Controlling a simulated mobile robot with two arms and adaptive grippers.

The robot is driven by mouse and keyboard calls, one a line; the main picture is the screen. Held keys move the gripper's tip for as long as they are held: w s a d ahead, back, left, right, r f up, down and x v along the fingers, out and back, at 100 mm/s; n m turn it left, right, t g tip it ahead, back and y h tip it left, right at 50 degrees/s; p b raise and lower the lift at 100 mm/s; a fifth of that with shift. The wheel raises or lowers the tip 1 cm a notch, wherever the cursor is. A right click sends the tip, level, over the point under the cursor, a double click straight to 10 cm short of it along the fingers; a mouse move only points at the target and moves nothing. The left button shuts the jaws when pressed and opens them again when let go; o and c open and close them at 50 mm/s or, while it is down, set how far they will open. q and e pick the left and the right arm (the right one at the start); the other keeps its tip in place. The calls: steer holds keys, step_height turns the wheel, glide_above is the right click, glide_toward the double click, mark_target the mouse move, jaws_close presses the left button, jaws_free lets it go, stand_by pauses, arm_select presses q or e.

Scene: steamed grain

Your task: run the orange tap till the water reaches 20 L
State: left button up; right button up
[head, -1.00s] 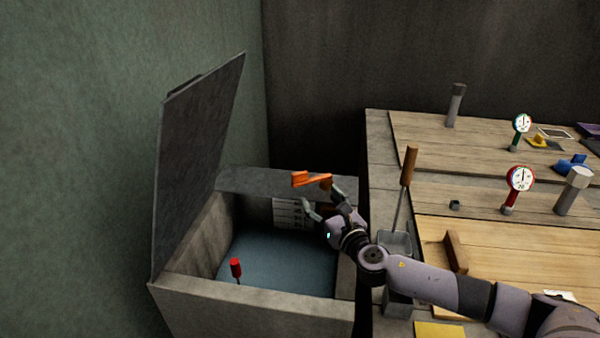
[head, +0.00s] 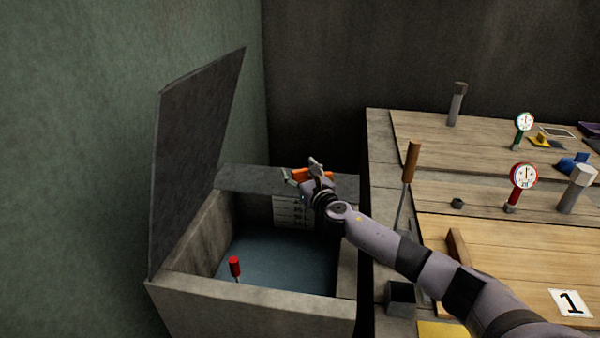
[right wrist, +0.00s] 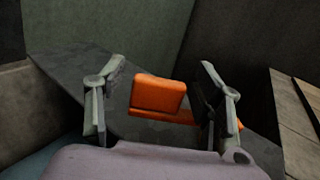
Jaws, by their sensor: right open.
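The orange tap (head: 299,174) is at the back edge of the stone tank (head: 250,302), partly hidden by my right gripper (head: 301,169). Blue-grey water (head: 280,262) lies in the tank. A pale marked scale (head: 288,212) is on the tank's back inner wall, partly covered by my wrist; its figures are too small to read. My left gripper is not in view.
The tank's dark lid (head: 195,165) stands open at the left. A red-topped float or rod (head: 235,266) rises at the tank's front. A wooden-handled tool (head: 411,165) stands upright on the right. Wooden worktops with gauges (head: 523,178) extend right.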

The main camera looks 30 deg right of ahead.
steer(key=shift+c, duration=0.4)
jaws_close()
stand_by(0.4)
